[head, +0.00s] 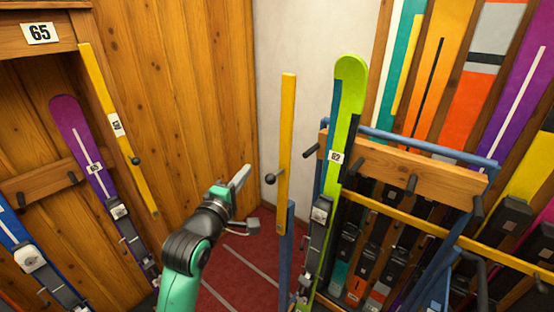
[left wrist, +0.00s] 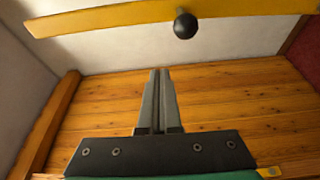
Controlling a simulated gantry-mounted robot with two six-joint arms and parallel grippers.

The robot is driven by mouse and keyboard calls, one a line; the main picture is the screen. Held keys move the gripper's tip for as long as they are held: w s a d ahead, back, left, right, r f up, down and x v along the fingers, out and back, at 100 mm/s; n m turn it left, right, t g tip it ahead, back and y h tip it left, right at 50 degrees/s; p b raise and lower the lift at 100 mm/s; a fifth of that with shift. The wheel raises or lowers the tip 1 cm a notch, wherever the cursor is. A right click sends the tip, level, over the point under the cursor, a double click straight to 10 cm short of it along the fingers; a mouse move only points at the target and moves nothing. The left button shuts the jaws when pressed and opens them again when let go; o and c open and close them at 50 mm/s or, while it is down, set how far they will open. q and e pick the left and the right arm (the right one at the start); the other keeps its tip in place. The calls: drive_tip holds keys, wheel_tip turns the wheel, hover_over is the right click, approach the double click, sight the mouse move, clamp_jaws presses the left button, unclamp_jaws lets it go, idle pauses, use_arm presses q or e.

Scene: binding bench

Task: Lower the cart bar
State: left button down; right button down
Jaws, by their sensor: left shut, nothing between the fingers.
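The cart's yellow bar (head: 286,140) stands nearly upright on a blue post at the left end of the blue cart frame (head: 400,142). A black knob (head: 270,179) sticks out of its left side. A yellow bar (left wrist: 110,17) with a black knob (left wrist: 185,25) also crosses the top of the left wrist view, beyond my fingertips; it looks like the same bar. My left gripper (head: 243,176) is shut and empty, left of the knob and apart from it in the head view. Its closed fingers show in the left wrist view (left wrist: 160,72). My right gripper is not in view.
A green ski (head: 349,85) tagged 62 leans on the cart, close right of the upright bar. Another yellow bar (head: 430,229) slants across the cart's front. At left, a wooden rack (head: 90,20) has its own raised yellow bar (head: 108,100) and a purple ski (head: 75,125).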

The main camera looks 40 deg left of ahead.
use_arm(q)
drive_tip(key=w+p, duration=0.2)
drive_tip(key=w, duration=0.7)
drive_tip(key=shift+w+d, duration=0.25)
drive_tip(key=shift+d, duration=0.1)
idle(0.3)
